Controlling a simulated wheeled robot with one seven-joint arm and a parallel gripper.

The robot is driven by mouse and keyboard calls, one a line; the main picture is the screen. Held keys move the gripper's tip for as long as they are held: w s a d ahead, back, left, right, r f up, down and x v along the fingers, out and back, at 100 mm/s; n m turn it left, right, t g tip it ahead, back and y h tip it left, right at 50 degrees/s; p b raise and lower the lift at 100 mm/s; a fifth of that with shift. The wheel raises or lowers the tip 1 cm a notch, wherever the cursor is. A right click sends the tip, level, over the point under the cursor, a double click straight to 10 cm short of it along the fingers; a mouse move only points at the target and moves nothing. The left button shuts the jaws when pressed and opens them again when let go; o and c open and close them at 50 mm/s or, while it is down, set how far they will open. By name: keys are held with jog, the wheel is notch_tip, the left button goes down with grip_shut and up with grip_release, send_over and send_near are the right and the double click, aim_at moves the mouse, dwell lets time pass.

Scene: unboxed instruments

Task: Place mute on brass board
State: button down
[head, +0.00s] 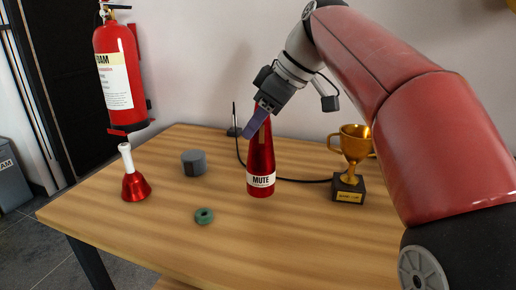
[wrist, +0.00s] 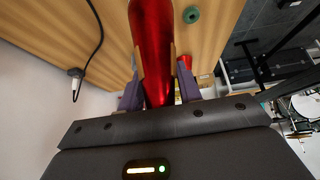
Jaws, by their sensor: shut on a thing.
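The mute (head: 261,155) is a tall, shiny red bottle shape with a white "MUTE" label near its base. It is upright over the middle of the wooden table; I cannot tell for sure whether its base touches the wood. My gripper (head: 257,121) comes down from above right and is shut on its narrow top. In the wrist view the mute (wrist: 152,45) lies between the purple fingers (wrist: 158,80) and runs away from the camera. I cannot make out a brass board in either view.
On the wooden table (head: 150,240) are a red bell with white handle (head: 135,186), a grey cylinder (head: 194,163), a green ring (head: 204,216) and a gold trophy (head: 354,150) at right. A black cable (head: 300,181) runs behind the mute. The front of the table is clear.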

aim_at(258, 142)
jog(key=shift+f, duration=1.95)
jog(key=shift+f+b, duration=0.15)
jog(key=shift+b, duration=0.2)
jog(key=c, duration=1)
grip_release()
jog(key=shift+o, duration=0.2)
